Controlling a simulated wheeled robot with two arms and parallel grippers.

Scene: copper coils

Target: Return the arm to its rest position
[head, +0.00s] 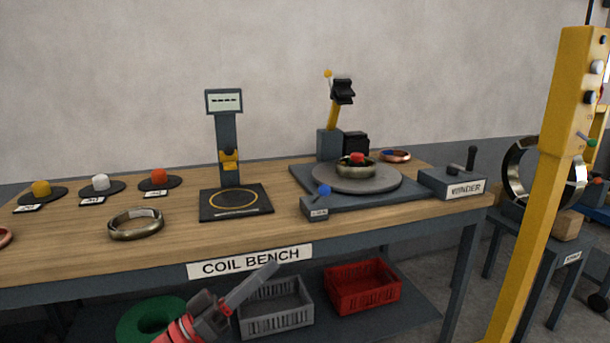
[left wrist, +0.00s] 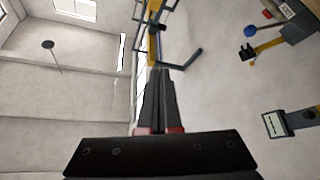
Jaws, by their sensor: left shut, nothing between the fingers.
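My left gripper (head: 262,285) comes in at the bottom of the head view, in front of the bench's front edge and below the COIL BENCH sign. Its fingers are together and point up to the right, holding nothing. In the left wrist view the shut fingers (left wrist: 158,98) stand in the middle, with nothing between them. My right gripper does not show in either view.
The wooden bench (head: 90,240) carries a loose coil (head: 136,224), a measuring stand (head: 228,140) and a winder turntable (head: 375,182) with a coil. Grey (head: 275,312) and red (head: 362,287) crates sit on the lower shelf. A yellow post (head: 545,200) stands right.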

